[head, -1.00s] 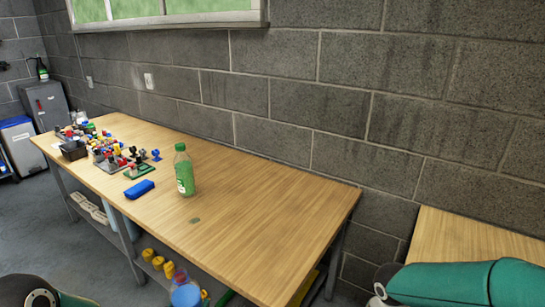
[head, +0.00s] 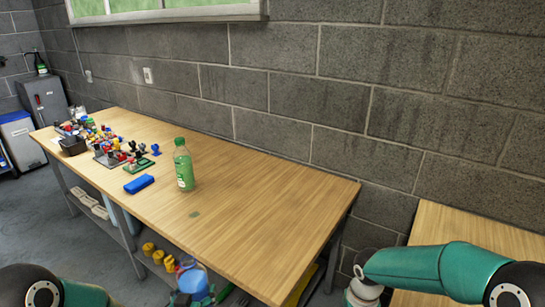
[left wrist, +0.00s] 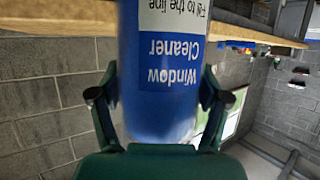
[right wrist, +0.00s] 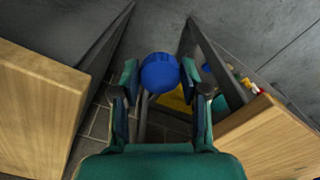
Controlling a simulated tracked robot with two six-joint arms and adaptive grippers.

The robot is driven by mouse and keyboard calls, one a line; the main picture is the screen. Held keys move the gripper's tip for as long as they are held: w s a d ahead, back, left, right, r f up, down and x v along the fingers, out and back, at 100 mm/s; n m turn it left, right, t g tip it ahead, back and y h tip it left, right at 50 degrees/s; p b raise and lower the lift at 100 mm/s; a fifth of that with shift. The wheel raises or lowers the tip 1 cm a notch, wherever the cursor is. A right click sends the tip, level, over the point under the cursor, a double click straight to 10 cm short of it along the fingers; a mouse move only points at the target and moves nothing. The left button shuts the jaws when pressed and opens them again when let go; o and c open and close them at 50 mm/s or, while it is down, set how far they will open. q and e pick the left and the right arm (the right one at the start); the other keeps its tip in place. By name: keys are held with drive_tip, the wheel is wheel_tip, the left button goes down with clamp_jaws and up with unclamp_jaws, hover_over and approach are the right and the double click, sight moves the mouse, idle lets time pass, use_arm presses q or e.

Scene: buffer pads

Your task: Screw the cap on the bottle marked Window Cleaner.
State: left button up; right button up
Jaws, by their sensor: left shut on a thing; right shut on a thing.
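The blue bottle (left wrist: 160,85) marked Window Cleaner fills the middle of the left wrist view, its label upside down there. My left gripper (left wrist: 160,95) is shut on its sides; the bottle's neck is out of that view. In the head view, the bottle (head: 193,280) shows at the bottom edge, in front of the table. A round blue cap (right wrist: 160,72) sits between the fingertips of my right gripper (right wrist: 160,76), which is shut on it. The right gripper's fingers are out of the head view. The cap is apart from the bottle.
A wooden table (head: 245,215) carries a green bottle (head: 184,165), a blue case (head: 139,184) and a cluster of small coloured parts (head: 105,145). Yellow items (head: 158,256) sit on its lower shelf. A second wooden table (head: 470,228) stands at the right, with a gap between them.

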use_arm(q)
drive_tip(key=shift+r, duration=0.1)
idle(0.4)
drive_tip(key=s+d+f+m+g+h, duration=0.1)
drive_tip(key=s+d+m+h, duration=0.3)
drive_tip(key=d, duration=0.3)
drive_tip(key=s+d+m+g+h, duration=0.2)
drive_tip(key=s+d+m+h, duration=0.2)
drive_tip(key=d, duration=0.4)
drive_tip(key=shift+s+d+f+h, duration=0.2)
drive_tip(key=shift+s+f+h, duration=0.2)
drive_tip(key=shift+s, duration=0.1)
